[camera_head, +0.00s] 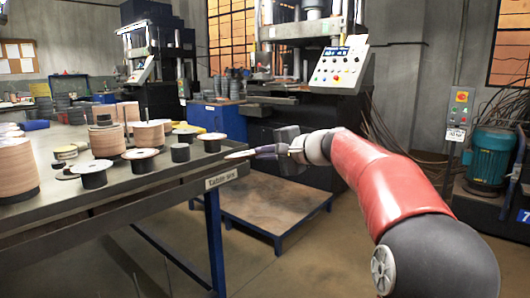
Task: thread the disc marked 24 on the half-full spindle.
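My gripper (240,155) reaches in from the right, just off the table's right edge. A thin pale shape shows at its tip; I cannot tell whether it is a fingertip or a held disc edge-on. Two low spindles with pale round plates and short posts stand on the table, one near the front (91,167) and one behind it (141,154). Tan stacks stand around them: a tall one at left (17,170), one in the middle (107,143) and one behind (148,135). No number 24 is readable, and I cannot tell which spindle is half full.
The dark table (150,190) has a raised rim and a label plate (221,179). Short black cylinders with tan tops (180,153) (212,144) stand near its right edge, close to my gripper. A low wooden platform (262,210) lies on the floor beyond.

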